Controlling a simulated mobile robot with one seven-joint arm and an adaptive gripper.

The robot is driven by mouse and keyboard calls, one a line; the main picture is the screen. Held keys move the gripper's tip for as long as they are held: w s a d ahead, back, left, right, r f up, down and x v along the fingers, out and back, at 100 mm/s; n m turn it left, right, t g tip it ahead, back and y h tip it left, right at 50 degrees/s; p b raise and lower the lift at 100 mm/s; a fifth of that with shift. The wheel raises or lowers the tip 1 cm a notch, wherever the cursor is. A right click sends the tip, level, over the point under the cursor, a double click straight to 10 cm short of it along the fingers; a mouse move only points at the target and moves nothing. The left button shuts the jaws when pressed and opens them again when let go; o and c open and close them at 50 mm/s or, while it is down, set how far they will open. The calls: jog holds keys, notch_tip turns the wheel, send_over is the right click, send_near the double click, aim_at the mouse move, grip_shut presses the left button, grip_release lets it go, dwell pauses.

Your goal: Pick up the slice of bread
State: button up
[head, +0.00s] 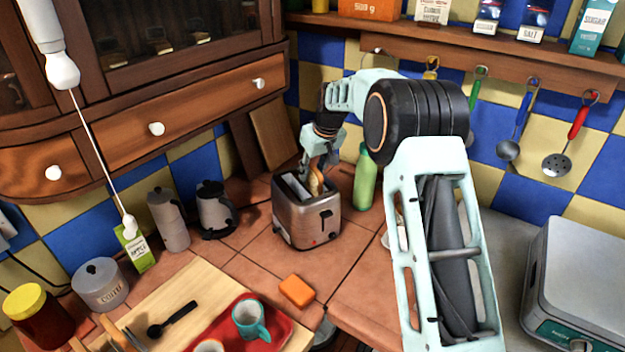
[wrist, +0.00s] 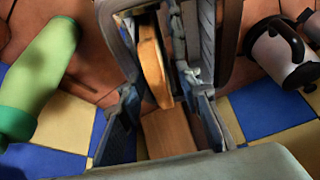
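The slice of bread (head: 316,182) stands upright in the right slot of the metal toaster (head: 318,232), with its top part showing. My gripper (head: 318,166) is directly above the toaster, pointing down at the slice. In the wrist view the slice (wrist: 154,66) is seen edge-on between the two fingers of my gripper (wrist: 160,85). The fingers are spread to either side of it, and a gap shows on the right. Whether the left finger touches it cannot be told. The toaster's rim (wrist: 228,45) also shows there.
A green bottle (head: 365,180) stands close to the toaster's right. An orange sponge (head: 297,291) and a red tray (head: 277,323) lie in front.

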grip_shut()
jog(key=shift+r, duration=0.1)
dwell(0.3)
